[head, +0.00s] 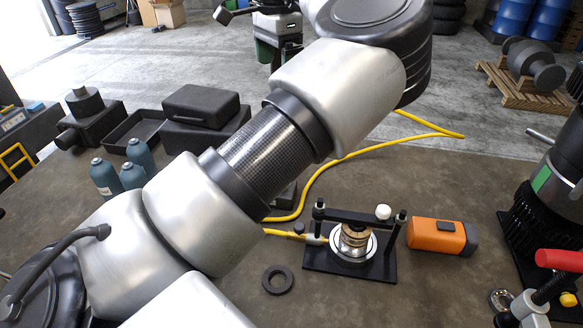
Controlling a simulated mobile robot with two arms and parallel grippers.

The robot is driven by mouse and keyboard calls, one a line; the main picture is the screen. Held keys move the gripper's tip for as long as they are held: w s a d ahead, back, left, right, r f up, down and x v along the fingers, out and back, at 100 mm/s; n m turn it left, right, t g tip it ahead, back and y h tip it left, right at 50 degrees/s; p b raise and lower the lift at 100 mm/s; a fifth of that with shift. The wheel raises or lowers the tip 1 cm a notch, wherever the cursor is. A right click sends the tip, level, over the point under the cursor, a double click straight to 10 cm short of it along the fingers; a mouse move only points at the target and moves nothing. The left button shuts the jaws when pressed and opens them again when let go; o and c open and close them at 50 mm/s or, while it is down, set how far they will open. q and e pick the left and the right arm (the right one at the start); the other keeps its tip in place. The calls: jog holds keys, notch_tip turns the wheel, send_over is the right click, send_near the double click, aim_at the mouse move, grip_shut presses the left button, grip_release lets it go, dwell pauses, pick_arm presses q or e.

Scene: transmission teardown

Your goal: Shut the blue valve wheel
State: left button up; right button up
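I do not see a blue valve wheel in the head view. A large silver and black arm of mine, coming in from the lower left, crosses the middle of the view and hides part of the bench and floor behind it. Neither of my grippers shows. A black fixture (320,262) with a crossbar and a brass-coloured stacked part (354,240) stands on the bench. A yellow hose (335,160) runs across the bench past it.
An orange box (437,237) lies right of the fixture, a black ring (277,280) left of it. Blue-grey bottles (107,178) and dark cases (200,104) stand at left. A red-handled clamp (559,261) is at lower right. Blue barrels (512,16) stand far back.

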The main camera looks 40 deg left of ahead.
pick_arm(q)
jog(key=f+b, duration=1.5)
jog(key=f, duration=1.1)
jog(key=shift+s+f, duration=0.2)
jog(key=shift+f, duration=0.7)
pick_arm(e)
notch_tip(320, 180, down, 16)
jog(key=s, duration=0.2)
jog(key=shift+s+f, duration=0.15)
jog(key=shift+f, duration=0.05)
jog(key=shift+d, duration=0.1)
pick_arm(q)
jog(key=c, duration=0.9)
jog(key=shift+b, duration=0.4)
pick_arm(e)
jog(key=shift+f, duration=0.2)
